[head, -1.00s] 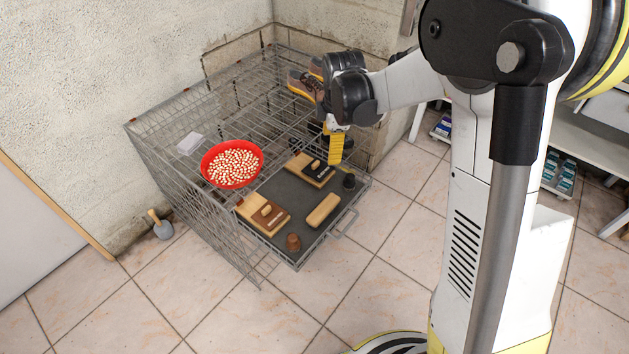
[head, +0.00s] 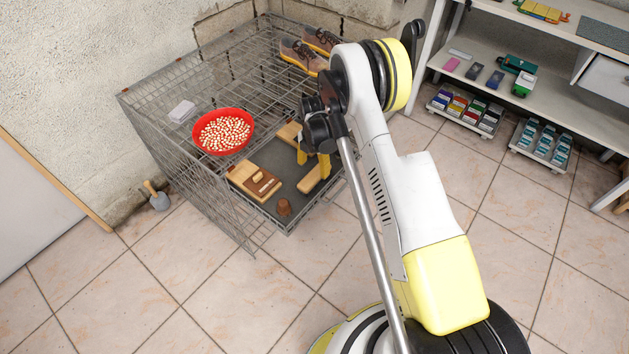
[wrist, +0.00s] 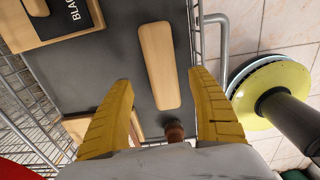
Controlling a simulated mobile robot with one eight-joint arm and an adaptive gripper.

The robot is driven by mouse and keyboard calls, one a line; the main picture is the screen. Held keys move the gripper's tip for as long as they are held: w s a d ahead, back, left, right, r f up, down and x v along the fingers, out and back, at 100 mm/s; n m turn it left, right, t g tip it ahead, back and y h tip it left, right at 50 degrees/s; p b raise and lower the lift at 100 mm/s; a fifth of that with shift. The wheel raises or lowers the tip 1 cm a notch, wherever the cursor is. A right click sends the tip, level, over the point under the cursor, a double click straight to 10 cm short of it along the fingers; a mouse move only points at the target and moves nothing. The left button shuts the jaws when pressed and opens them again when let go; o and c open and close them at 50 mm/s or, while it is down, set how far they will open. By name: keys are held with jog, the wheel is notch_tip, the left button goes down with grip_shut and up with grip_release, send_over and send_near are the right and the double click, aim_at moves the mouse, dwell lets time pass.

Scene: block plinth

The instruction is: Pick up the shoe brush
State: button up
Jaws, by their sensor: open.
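The shoe brush, which I take to be the pale oblong wooden block (wrist: 158,65), lies on the dark grey mat (wrist: 95,85) in the wrist view. In the head view the block (head: 309,181) is partly covered by my yellow fingers. My gripper (head: 313,161) is open above the mat with its fingers pointing down. In the wrist view my gripper (wrist: 160,81) has one finger on each side of the block's line, and nothing is between them that I can see held. The gap between fingers and block is hard to judge.
Around the block are a brown cup-like piece (head: 284,207), a wooden board with a brown panel (head: 255,181) and a board with a black panel (wrist: 60,18). A red bowl (head: 223,131) and shoes (head: 303,56) stand farther back.

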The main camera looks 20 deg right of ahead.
aim_at(315, 174)
notch_tip(315, 174, down, 5)
jog(key=b, duration=0.3)
jog(key=shift+s+d+f, duration=0.1)
jog(key=shift+d+f, duration=0.05)
jog(key=c, duration=1.3)
